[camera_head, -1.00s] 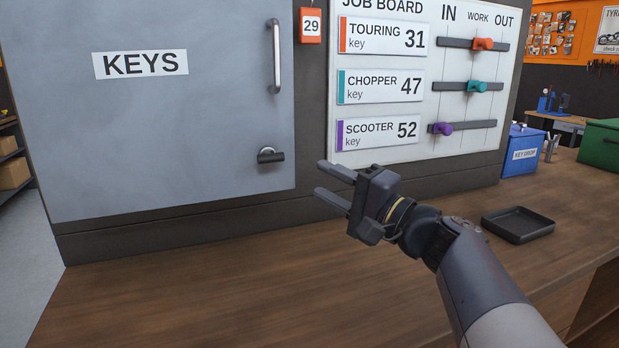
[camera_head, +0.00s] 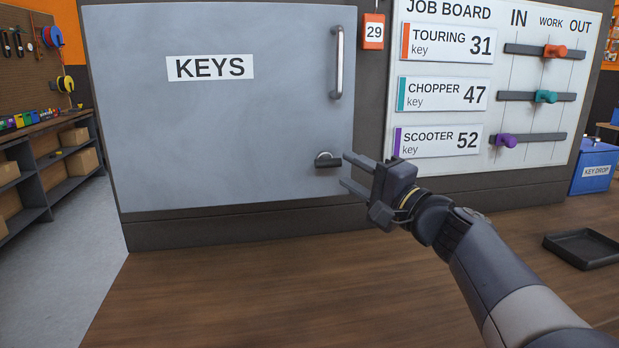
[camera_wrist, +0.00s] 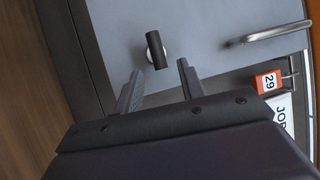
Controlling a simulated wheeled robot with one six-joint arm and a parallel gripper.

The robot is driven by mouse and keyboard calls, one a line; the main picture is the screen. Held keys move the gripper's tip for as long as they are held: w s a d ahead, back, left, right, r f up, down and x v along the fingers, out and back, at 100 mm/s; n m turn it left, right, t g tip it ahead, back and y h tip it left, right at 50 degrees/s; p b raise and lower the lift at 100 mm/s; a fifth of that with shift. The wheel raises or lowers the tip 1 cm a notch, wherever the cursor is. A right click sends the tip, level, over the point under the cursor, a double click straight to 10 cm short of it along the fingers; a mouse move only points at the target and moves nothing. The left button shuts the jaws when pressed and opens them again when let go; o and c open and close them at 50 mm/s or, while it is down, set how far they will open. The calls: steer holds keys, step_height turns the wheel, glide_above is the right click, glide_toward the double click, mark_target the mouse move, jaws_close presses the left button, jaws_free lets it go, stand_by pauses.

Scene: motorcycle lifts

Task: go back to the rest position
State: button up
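My gripper (camera_head: 350,173) is open and empty in front of the grey key cabinet (camera_head: 220,130). Its two fingers point left, toward the cabinet's dark latch knob (camera_head: 327,160). In the head view the upper fingertip looks close to the knob. In the wrist view the knob (camera_wrist: 156,50) shows beyond and between the spread fingers (camera_wrist: 158,84), with nothing between them. The cabinet door is shut, with a vertical metal handle (camera_head: 337,62) above the knob.
The job board (camera_head: 480,90) with its sliders is right of the cabinet. An orange tag marked 29 (camera_head: 373,32) hangs between them. A black tray (camera_head: 584,249) and blue key drop box (camera_head: 594,167) are at the right. The wooden counter (camera_head: 230,295) is clear in front.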

mark_target(340, 160)
steer(key=x, duration=0.3)
steer(key=shift+w+a, duration=0.1)
steer(key=shift+a, duration=0.05)
steer(key=shift+r+p, duration=0.2)
steer(key=shift+p, duration=0.4)
steer(key=shift+n, duration=0.3)
steer(key=shift+f, duration=0.1)
steer(key=shift+f+b, duration=0.25)
steer(key=shift+b, duration=0.35)
steer(key=v, duration=1.1)
steer(key=x, duration=0.7)
steer(key=p+x, duration=0.1)
steer(key=x, duration=0.3)
steer(key=shift+r, duration=0.45)
steer(key=shift+r+p, duration=0.15)
steer(key=shift+p, duration=0.85)
steer(key=n+g+p, duration=0.1)
steer(key=p, duration=0.2)
steer(key=shift+r+n, duration=0.15)
steer(key=shift+n, duration=0.25)
